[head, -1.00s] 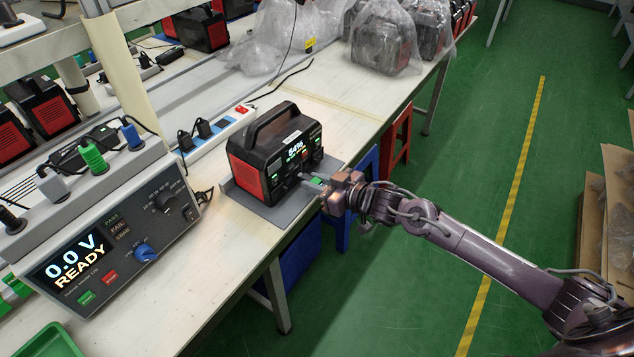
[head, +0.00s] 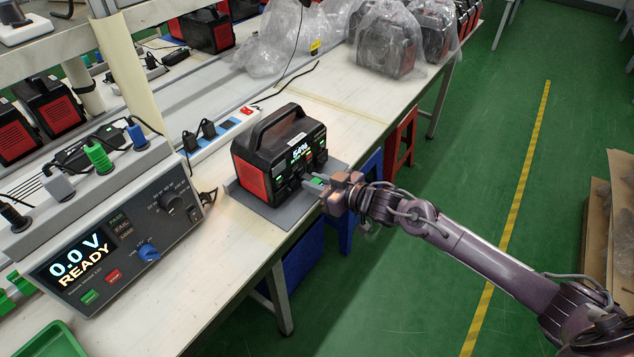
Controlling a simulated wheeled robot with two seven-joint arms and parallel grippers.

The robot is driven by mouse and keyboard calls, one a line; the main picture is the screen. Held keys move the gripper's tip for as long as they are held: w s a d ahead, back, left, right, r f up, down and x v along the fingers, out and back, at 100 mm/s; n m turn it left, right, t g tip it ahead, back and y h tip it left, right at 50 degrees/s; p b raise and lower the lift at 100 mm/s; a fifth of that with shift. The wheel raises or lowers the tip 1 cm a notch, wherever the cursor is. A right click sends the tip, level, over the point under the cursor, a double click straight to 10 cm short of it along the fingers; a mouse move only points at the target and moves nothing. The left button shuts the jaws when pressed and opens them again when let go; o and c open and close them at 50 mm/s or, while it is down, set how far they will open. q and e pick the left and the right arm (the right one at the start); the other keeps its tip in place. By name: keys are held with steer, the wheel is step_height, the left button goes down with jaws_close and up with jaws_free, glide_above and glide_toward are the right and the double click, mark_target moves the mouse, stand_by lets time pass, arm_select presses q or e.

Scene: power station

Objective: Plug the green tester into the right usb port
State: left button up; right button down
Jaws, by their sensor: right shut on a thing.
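The black and red power station (head: 276,160) stands on a grey mat (head: 284,213) on the bench, with its lit screen and ports facing right. My right gripper (head: 318,187) is at its front face, shut on the green tester (head: 317,181), of which only a small green part shows between the fingers. The fingertips are very close to the lower front of the station. I cannot tell whether the tester's plug touches or sits in a port. The usb ports are too small to make out. My left gripper is not in view.
A test unit (head: 110,250) reading "0.0 V READY" stands at the left, with a green tray (head: 50,340) below it. A power strip (head: 215,138) lies behind the station. Bagged units (head: 385,45) stand farther back.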

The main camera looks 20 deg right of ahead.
steer(key=shift+w, duration=0.1)
steer(key=c, duration=1.2)
jaws_free()
steer(key=shift+v, duration=3.85)
